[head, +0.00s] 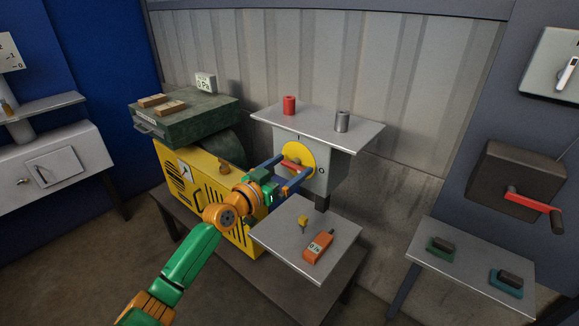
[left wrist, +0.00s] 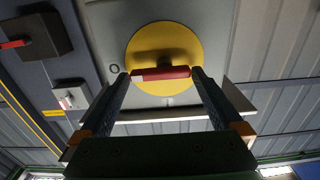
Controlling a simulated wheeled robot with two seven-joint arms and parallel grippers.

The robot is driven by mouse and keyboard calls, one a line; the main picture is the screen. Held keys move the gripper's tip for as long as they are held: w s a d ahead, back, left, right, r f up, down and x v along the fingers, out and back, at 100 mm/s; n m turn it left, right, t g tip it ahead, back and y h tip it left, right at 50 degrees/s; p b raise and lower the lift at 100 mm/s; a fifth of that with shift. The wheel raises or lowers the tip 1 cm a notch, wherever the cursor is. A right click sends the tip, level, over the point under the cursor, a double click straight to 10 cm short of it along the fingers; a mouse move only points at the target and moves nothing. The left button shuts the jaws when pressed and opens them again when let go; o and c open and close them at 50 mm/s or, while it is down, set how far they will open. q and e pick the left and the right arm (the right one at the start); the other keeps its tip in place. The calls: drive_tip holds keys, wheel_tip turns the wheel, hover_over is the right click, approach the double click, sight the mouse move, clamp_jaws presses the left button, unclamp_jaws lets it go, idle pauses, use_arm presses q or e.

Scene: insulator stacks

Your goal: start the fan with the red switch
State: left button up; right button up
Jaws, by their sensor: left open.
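The red switch (head: 290,164) is a bar handle on a round yellow plate (head: 307,151) on the front of a grey box. An "I" mark is above the plate and an "O" to its right. In the left wrist view the red switch (left wrist: 160,73) lies level, in line with the "O". My left gripper (head: 294,166) is open at the switch, with one finger at each end of the bar; I cannot tell whether they touch it. A yellow vented housing (head: 205,185) stands left of the box; I cannot tell whether it is the fan. My right gripper is not in view.
A red cylinder (head: 289,105) and a grey cylinder (head: 342,120) stand on the shelf above the box. Below, a small table (head: 285,232) holds an orange meter (head: 318,248) and a small yellow piece. A dark box with a red crank (head: 533,203) is at the right.

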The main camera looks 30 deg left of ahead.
use_arm(q)
drive_tip(key=c, duration=1.1)
drive_tip(key=shift+o, duration=0.2)
drive_tip(key=shift+n, duration=0.4)
drive_tip(key=n, duration=0.3)
drive_tip(key=shift+a+r+n, duration=0.1)
drive_tip(key=shift+a+n, duration=0.05)
drive_tip(key=shift+n, duration=0.15)
drive_tip(key=n, duration=0.4)
drive_tip(key=shift+a+n+p, duration=0.15)
drive_tip(key=shift+n+p, duration=0.15)
drive_tip(key=shift+p, duration=0.1)
drive_tip(key=n, duration=0.4)
drive_tip(key=shift+a+n+p, duration=0.15)
drive_tip(key=shift+n+p, duration=0.15)
drive_tip(key=shift+p, duration=0.1)
drive_tip(key=shift+a+n+p, duration=0.15)
drive_tip(key=shift+n+p, duration=0.3)
drive_tip(key=shift+n, duration=1.75)
